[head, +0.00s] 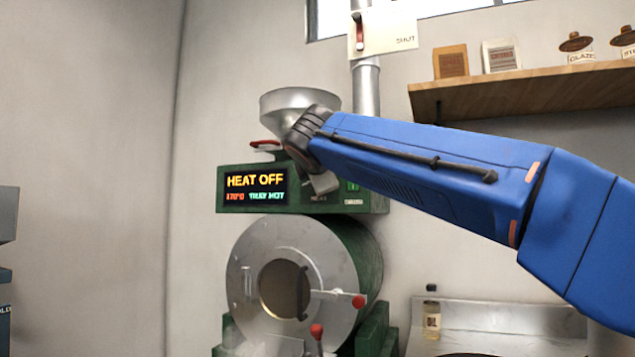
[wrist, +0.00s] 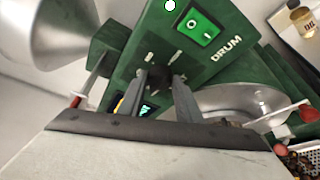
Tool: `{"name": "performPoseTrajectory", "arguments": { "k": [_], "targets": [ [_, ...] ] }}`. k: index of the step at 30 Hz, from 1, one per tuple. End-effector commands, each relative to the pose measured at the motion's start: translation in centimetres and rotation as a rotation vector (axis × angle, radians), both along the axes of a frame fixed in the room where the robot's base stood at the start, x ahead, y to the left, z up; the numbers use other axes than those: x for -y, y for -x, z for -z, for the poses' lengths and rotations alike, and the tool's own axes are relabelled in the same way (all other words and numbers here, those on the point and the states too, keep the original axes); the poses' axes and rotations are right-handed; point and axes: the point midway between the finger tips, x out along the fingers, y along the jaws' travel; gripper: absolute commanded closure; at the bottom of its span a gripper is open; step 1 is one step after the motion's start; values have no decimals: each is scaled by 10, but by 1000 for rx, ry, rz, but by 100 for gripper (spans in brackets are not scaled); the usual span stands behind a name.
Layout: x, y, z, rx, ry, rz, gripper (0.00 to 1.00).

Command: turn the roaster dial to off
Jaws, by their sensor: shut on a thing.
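The green roaster (head: 378,203) stands against the wall, its steel drum front below the control panel. Its display (head: 255,187) reads "HEAT OFF" in yellow, with a smaller line below ending in "TRAY HOT". The dial (wrist: 158,72) is a dark round knob on the green panel in the wrist view, with white marks around it. My gripper (wrist: 159,84) is shut on the dial, one finger on each side. In the head view my gripper (head: 323,183) is at the panel right of the display and hides the dial. I cannot tell where the dial's pointer sits.
A green lit drum switch (wrist: 201,24) sits close to the dial. A steel hopper (head: 300,100) stands above the panel. Red-knobbed levers (head: 358,301) stick out at the drum front. A wooden shelf (head: 520,92) with bags and bottles hangs at the right.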

Motion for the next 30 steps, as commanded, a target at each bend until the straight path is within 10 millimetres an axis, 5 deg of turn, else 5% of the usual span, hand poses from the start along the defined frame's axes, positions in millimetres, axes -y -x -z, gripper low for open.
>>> {"name": "performPoseTrajectory", "arguments": {
  "k": [23,24,26,30],
  "targets": [
    [0,-1,0,-38,104,1,91],
    [0,-1,0,-38,104,1,64],
    [0,-1,0,-38,103,1,50],
    [0,-1,-1,-38,103,1,50]
  ]
}}
